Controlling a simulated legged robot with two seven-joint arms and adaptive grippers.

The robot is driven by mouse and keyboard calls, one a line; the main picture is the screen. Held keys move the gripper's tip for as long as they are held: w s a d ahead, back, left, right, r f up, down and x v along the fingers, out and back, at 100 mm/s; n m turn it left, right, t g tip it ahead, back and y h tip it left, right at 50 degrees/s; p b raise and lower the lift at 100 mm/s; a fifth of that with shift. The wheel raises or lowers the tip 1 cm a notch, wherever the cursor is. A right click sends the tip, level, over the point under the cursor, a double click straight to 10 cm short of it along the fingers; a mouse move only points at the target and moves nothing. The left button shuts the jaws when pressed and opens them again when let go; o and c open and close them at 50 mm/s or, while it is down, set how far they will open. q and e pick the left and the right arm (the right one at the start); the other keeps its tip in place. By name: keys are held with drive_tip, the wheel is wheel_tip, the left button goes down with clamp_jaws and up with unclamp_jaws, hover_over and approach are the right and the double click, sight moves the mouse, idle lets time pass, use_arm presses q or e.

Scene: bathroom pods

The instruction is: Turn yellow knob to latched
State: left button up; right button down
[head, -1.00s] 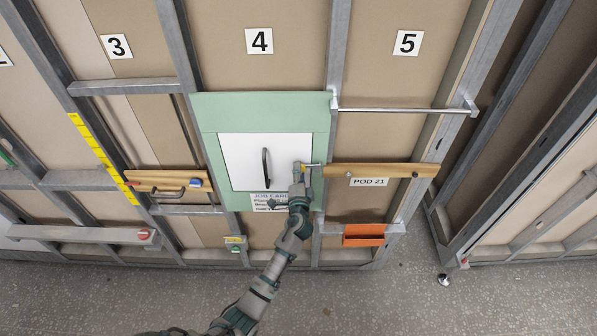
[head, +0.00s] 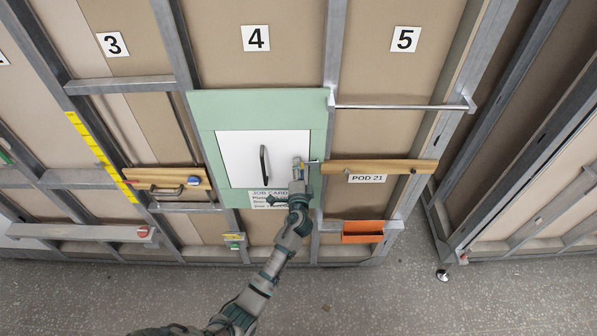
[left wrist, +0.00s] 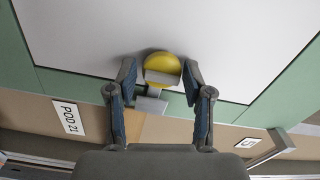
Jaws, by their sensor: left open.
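The yellow knob (left wrist: 162,66) is round and sits on the white door (left wrist: 220,30) near its edge. A grey metal latch piece (left wrist: 152,103) shows beside the knob. My left gripper (left wrist: 159,72) is open, with one finger on each side of the knob. A narrow gap seems to show on either side; I cannot tell whether a finger touches it. In the head view my left gripper (head: 299,172) is at the right edge of the white door (head: 236,150) and mostly hides the knob. My right gripper is out of view.
The door has a black handle (head: 263,164) and sits in a green panel (head: 260,105). A wooden rail (head: 380,167) and POD 21 label (head: 367,179) lie to the right. An orange tray (head: 362,232) is below, and a metal bar (head: 400,107) is above right.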

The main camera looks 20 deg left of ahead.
use_arm(q)
drive_tip(key=v, duration=1.2)
drive_tip(key=shift+f, duration=0.1)
drive_tip(key=s+d+f+g+h, duration=0.1)
drive_tip(key=s+f+g+h, duration=0.15)
drive_tip(key=f, duration=1.05)
drive_tip(key=s+f+g+h, duration=0.1)
drive_tip(key=s+f+g, duration=0.15)
drive_tip(key=f, duration=0.95)
drive_tip(key=s+a+f+n+g+h+b, duration=0.1)
drive_tip(key=s+f+g, duration=0.1)
drive_tip(key=s+f, duration=0.5)
drive_tip(key=s+f+n+g, duration=0.15)
drive_tip(key=s+f, duration=0.25)
drive_tip(key=f, duration=0.7)
drive_tip(key=s+a+f+n+g, duration=0.2)
drive_tip(key=s+f, duration=0.4)
drive_tip(key=s, duration=0.6)
drive_tip(key=s+a+f+n+g, duration=0.3)
drive_tip(key=s+f, duration=0.3)
drive_tip(key=s, duration=0.5)
drive_tip(key=s+a+f+n+g+b, duration=0.1)
drive_tip(key=s+f, duration=0.5)
drive_tip(key=s, duration=0.6)
drive_tip(key=a+n+g, duration=0.1)
drive_tip(key=a+g, duration=0.1)
drive_tip(key=shift+s+a, duration=0.3)
drive_tip(key=shift+a, duration=0.05)
drive_tip(key=shift+f+n+h, duration=0.15)
drive_tip(key=shift+n+h, duration=0.1)
